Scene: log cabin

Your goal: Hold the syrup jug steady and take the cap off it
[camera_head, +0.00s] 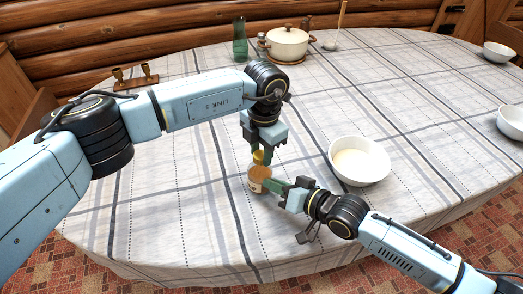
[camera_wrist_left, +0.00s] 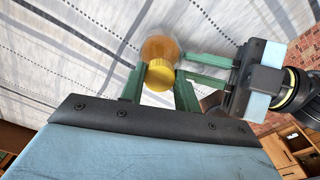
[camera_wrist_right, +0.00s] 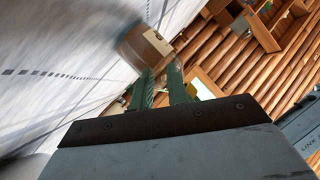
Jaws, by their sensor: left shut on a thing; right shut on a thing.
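The syrup jug (camera_head: 256,183) is a small amber jug with a pale label, near the front of the table. Its yellow cap (camera_head: 258,157) is at its top; I cannot tell whether the cap still touches the neck. My left gripper (camera_head: 257,154) comes from above and is shut on the cap, which shows between its green fingers in the left wrist view (camera_wrist_left: 159,76). My right gripper (camera_head: 270,185) comes from the right, low down, and is shut on the jug's body. The jug also shows in the right wrist view (camera_wrist_right: 139,46), partly hidden by the fingers.
A white bowl (camera_head: 360,160) stands close to the right of the jug. A cream pot (camera_head: 287,43), a green glass carafe (camera_head: 240,40) and a wooden holder with cups (camera_head: 136,79) stand farther back. More bowls (camera_head: 497,52) sit at the right. The tablecloth left of the jug is clear.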

